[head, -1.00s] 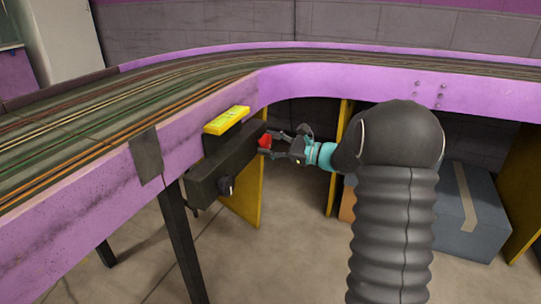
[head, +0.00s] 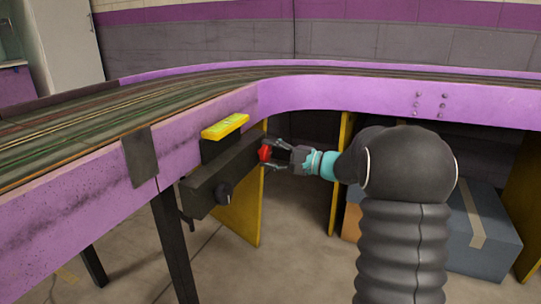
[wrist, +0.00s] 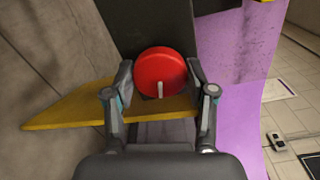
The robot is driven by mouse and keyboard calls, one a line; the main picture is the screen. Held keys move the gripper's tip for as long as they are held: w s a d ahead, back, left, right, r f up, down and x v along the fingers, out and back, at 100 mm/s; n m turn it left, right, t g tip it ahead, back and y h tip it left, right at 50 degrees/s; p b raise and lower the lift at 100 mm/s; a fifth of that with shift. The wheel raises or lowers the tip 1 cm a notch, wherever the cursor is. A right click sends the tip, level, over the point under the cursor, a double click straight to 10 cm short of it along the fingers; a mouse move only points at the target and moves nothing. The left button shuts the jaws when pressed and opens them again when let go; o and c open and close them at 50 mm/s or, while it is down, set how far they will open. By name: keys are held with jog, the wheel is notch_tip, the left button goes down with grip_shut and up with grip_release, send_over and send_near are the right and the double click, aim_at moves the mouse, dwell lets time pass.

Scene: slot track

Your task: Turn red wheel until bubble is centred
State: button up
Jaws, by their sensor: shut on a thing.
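The red wheel (head: 264,153) sits on the end of a dark box fixed to the purple track side. In the wrist view the red wheel (wrist: 164,70) fills the space between the fingertips, with a short white mark at its lower edge. My gripper (head: 267,154) is shut on the wheel, one finger on each side; it also shows in the wrist view (wrist: 160,82). A yellow level (head: 225,127) stands on top of the dark box. Its bubble is too small to make out.
Yellow support panels (head: 240,215) stand under the track (head: 400,95). A blue-grey box (head: 485,235) lies on the floor behind my arm.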

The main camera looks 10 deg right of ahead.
jog(key=shift+a+f+n, duration=0.1)
jog(key=shift+n, duration=1.1)
jog(key=o, duration=1.1)
jog(key=shift+o, duration=0.2)
jog(key=shift+s+d, duration=0.2)
jog(key=shift+d, duration=0.15)
jog(key=v, duration=1.1)
jog(key=shift+s, duration=0.15)
jog(key=shift+d, duration=0.1)
